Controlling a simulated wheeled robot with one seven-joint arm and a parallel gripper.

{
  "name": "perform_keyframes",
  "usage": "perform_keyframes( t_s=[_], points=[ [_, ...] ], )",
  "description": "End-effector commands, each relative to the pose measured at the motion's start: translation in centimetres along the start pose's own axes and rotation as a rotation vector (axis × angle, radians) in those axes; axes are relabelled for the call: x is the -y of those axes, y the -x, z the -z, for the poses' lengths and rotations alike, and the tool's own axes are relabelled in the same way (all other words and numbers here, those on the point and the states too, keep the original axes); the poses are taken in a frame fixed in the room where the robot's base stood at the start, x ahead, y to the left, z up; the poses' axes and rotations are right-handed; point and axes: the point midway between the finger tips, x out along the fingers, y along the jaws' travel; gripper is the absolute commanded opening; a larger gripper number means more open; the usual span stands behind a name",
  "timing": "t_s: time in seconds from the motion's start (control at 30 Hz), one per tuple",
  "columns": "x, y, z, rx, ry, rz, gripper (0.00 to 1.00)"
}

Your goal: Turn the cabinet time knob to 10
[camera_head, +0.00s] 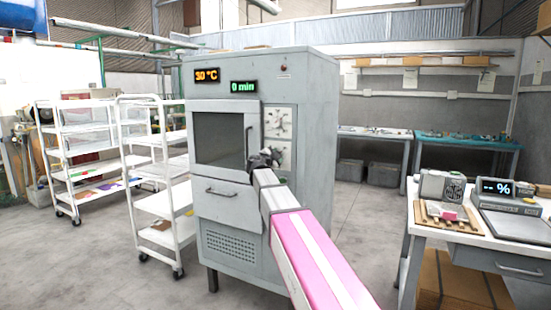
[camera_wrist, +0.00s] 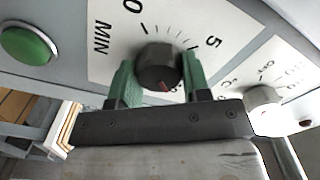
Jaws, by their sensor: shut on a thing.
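The grey cabinet (camera_head: 315,110) stands in the middle of the head view. Its green display (camera_head: 243,87) reads 0 min. The dark round time knob (camera_wrist: 158,62) sits on a white MIN dial plate (camera_wrist: 110,45), with 0 and 5 legible in the wrist view. A small red mark shows on the knob's lower edge; the number it points to is hidden. My gripper (camera_wrist: 159,76) is shut on the time knob, one green finger on each side. In the head view my gripper (camera_head: 264,159) is at the cabinet's lower dial plate and partly covers it.
An orange display (camera_head: 206,76) reads 30 °C. A white temperature knob (camera_wrist: 263,97) and a green button (camera_wrist: 28,45) flank the dial. A white cart (camera_head: 160,205) stands left of the cabinet, a table (camera_head: 422,220) at right. Floor between is clear.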

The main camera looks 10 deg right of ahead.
Motion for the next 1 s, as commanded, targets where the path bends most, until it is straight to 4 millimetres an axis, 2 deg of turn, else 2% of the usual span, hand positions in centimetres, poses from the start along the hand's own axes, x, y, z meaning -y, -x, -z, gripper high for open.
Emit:
perform_keyframes(
  t_s=[0.57,0.6,0.67,1.0],
  points=[
    [-0.21,0.13,-0.03,0.002,-0.036,-0.003,0.2],
    [-0.2,0.13,-0.03,0.002,-0.036,-0.003,0.5],
    [-0.18,0.13,-0.02,0.001,-0.036,-0.003,0.69],
    [-0.09,0.34,0.01,0.001,-0.035,-0.001,0.69]
  ],
)
